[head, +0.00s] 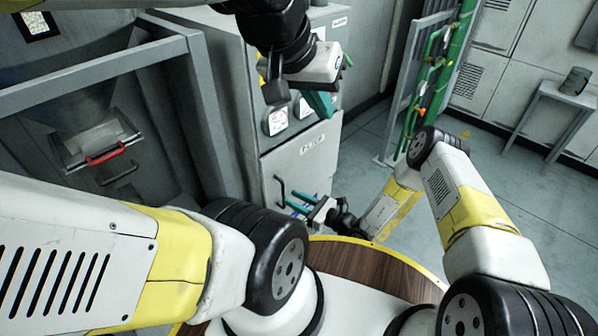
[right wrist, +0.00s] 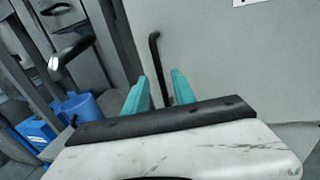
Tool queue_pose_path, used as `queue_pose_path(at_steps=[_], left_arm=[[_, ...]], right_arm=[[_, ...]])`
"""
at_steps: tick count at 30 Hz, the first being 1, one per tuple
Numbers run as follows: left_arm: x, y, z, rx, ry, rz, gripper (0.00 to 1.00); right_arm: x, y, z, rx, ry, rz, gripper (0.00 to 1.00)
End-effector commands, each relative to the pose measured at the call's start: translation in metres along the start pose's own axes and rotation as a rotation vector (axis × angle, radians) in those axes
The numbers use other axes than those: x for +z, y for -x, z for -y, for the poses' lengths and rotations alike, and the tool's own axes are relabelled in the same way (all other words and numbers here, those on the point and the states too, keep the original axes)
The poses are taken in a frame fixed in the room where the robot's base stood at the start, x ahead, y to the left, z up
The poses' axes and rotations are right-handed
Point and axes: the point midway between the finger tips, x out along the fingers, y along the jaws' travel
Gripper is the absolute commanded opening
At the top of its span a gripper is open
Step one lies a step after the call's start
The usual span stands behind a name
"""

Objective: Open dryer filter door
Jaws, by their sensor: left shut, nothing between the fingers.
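The grey filter door (head: 302,166), with a label plate, is on the lower front of the grey cabinet and looks closed. Its black bar handle (head: 279,191) is on the door's left side. My right gripper (head: 292,204) is open with teal fingers pointing at the handle. In the right wrist view the upright handle (right wrist: 155,55) shows between and beyond the open fingertips (right wrist: 161,76); I cannot tell if they touch it. My left gripper (head: 322,104) is higher, in front of the cabinet's upper part, with its teal fingers shut and empty.
Round gauges (head: 276,121) sit on the cabinet above the door. A grey frame and a hatch with a red handle (head: 106,154) stand at left. A green rack (head: 432,70) stands at right. A blue bin (right wrist: 80,107) shows in the wrist view. Floor right of the cabinet is open.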

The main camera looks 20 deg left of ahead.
Motion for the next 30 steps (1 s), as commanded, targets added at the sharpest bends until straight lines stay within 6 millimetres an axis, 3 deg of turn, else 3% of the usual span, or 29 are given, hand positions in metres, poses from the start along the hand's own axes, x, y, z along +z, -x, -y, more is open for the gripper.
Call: queue_pose_path(at_steps=[3, 9, 20, 25, 30], left_arm=[[0.0, 0.0, 0.0, 0.0, 0.0, 0.0, 0.0], [0.0, 0.0, 0.0, 0.0, 0.0, 0.0, 0.0], [0.0, 0.0, 0.0, 0.0, 0.0, 0.0, 0.0], [0.0, 0.0, 0.0, 0.0, 0.0, 0.0, 0.0], [0.0, 0.0, 0.0, 0.0, 0.0, 0.0, 0.0]], right_arm=[[0.0, -0.021, -0.002, 0.005, 0.001, 0.001, 0.32], [0.0, -0.045, -0.001, 0.003, 0.001, 0.0, 0.32], [0.0, -0.051, 0.0, 0.002, -0.001, 0.0, 0.32], [0.0, -0.05, 0.0, 0.002, -0.001, 0.0, 0.0], [0.0, -0.05, 0.0, 0.002, 0.0, 0.0, 0.0]])
